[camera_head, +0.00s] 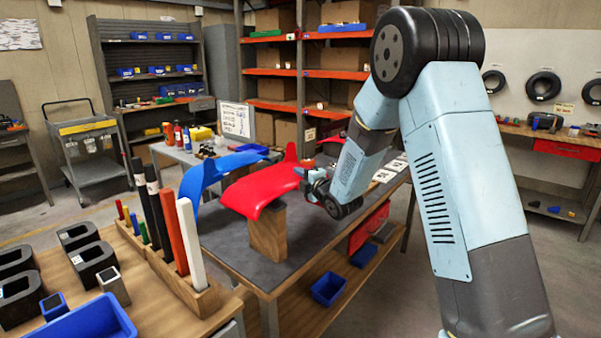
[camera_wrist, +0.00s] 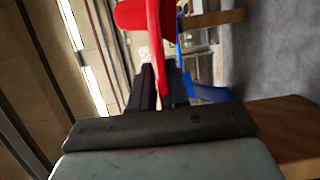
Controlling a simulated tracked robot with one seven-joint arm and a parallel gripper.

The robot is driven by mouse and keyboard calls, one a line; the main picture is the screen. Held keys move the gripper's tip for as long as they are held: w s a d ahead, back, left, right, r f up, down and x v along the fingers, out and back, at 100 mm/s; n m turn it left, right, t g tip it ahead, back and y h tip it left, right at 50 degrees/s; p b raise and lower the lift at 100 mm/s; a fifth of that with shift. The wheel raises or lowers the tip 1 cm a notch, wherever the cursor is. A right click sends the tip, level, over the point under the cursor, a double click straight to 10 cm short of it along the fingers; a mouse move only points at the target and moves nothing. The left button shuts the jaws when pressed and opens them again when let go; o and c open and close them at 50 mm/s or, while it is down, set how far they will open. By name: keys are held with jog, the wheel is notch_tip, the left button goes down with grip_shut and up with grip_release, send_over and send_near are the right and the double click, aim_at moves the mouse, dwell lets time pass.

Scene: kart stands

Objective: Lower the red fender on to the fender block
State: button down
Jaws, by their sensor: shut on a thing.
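The red fender (camera_head: 262,188) is a glossy curved panel over the grey-topped bench. The upright wooden fender block (camera_head: 267,237) stands under its front part and hides partly behind it. I cannot tell whether fender and block touch or a small gap remains. My gripper (camera_head: 307,177) is at the fender's right side, its fingertips partly hidden in the head view. In the wrist view my gripper (camera_wrist: 160,82) is shut on a thin edge of the red fender (camera_wrist: 152,18). A blue fender (camera_head: 212,168) sits just left of the red one; it also shows in the wrist view (camera_wrist: 205,91).
A wooden rack (camera_head: 205,298) with tall red, white and black bars stands at the near left. Bottles (camera_head: 178,134) and a white board (camera_head: 237,120) stand at the bench's back. A blue bin (camera_head: 329,290) sits on the lower shelf.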

jog(key=shift+f, duration=1.95)
jog(key=c, duration=1)
grip_release()
jog(key=shift+c, duration=0.2)
jog(key=shift+f, duration=0.2)
jog(key=s+d, duration=0.3)
jog(key=d, duration=0.1)
jog(key=shift+s+d, duration=0.35)
jog(key=shift+d, duration=0.05)
dwell(0.7)
jog(key=s+d+r, duration=0.1)
jog(key=s+d, duration=0.3)
jog(key=d, duration=0.1)
jog(key=shift+s+d, duration=0.15)
jog(key=shift+d, duration=0.1)
dwell(0.6)
